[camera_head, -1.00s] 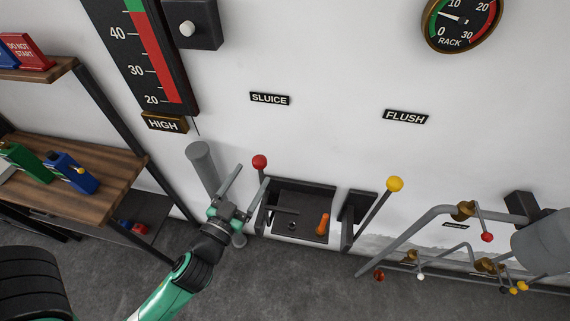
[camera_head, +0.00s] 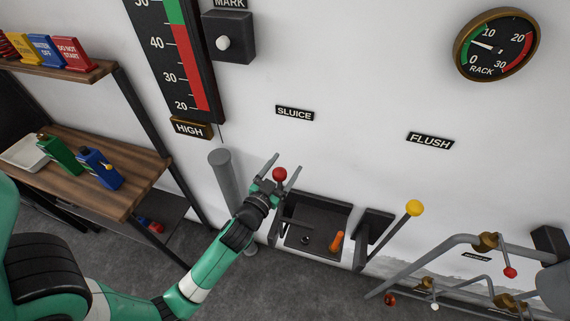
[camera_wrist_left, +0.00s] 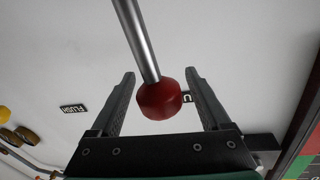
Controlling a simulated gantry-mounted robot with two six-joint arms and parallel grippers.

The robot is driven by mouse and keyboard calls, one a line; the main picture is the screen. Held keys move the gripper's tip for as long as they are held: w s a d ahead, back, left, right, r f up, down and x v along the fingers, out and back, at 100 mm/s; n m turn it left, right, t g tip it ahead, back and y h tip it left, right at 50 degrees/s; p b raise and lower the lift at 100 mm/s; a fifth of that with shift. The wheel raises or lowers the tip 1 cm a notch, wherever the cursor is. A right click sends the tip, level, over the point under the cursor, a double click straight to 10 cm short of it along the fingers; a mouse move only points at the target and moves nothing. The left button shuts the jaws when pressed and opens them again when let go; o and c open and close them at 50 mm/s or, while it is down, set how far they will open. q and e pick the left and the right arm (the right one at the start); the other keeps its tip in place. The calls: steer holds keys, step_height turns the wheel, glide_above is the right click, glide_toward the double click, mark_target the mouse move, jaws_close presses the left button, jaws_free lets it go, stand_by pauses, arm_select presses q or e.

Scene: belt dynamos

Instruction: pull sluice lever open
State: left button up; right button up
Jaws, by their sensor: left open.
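The sluice lever has a red ball knob (camera_head: 279,174) and stands under the SLUICE sign (camera_head: 294,113) in the head view. In the left wrist view its knob (camera_wrist_left: 159,100) and steel rod (camera_wrist_left: 136,40) show between my fingers, with gaps on both sides. My left gripper (camera_head: 282,163) is open around the red knob, and neither finger appears to touch it. The lower part of the lever is partly hidden behind my gripper in the head view. My right gripper is not in view.
A dark trough (camera_head: 318,218) with an orange-handled tool (camera_head: 336,241) sits right of the lever. The yellow-knobbed flush lever (camera_head: 413,208) and grey pipes are farther right. A grey post (camera_head: 224,177) stands left, beside wooden shelves (camera_head: 130,186).

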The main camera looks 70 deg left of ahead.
arm_select(q)
steer(key=shift+w+a, duration=0.1)
steer(key=shift+w, duration=0.05)
jaws_close()
stand_by(0.4)
